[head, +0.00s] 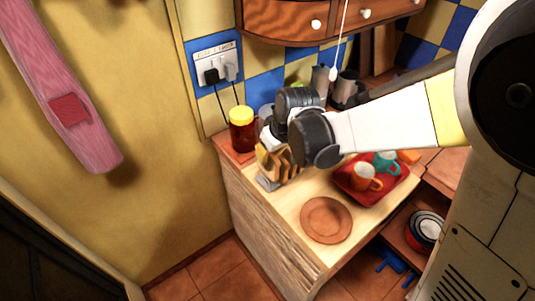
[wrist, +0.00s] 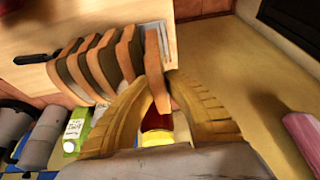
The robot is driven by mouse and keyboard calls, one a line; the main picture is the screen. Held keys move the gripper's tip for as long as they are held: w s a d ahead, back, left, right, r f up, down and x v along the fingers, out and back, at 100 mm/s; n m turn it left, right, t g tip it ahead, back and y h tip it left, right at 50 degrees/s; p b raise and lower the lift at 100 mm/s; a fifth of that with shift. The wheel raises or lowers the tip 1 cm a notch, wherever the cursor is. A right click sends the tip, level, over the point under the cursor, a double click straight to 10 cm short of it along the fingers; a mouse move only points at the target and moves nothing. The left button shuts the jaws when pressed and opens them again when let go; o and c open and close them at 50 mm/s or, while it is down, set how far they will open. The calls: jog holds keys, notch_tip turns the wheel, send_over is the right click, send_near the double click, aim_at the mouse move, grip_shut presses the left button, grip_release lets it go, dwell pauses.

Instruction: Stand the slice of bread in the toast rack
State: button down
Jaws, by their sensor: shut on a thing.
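The toast rack (head: 268,184) stands near the counter's left edge, behind the plate. Several brown-crusted slices (wrist: 95,65) stand in a row in it in the wrist view. My gripper (wrist: 161,88) has its yellow fingers shut on a slice of bread (wrist: 155,60). This slice is upright and at the near end of the row, roughly in line with the others. Whether it rests in the rack or just above it, I cannot tell. In the head view my gripper (head: 265,157) is low at the rack, and my arm partly hides it.
A jar with a yellow lid (head: 241,130) stands behind the rack by the wall. A red tray (head: 342,187) with two cups is to the right. A brown plate (head: 326,220) lies in front. A green carton (wrist: 76,130) shows in the wrist view.

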jog(key=shift+f, duration=0.15)
jog(key=c, duration=1.4)
grip_release()
jog(key=shift+c, duration=0.2)
jog(key=v, duration=1.2)
jog(key=s+d+m+t+h, duration=0.2)
jog(key=s+d+m, duration=0.4)
jog(key=s+d, duration=0.7)
jog(key=shift+s+m+t, duration=0.4)
jog(key=shift+s+t, duration=0.2)
jog(key=shift+t, duration=0.2)
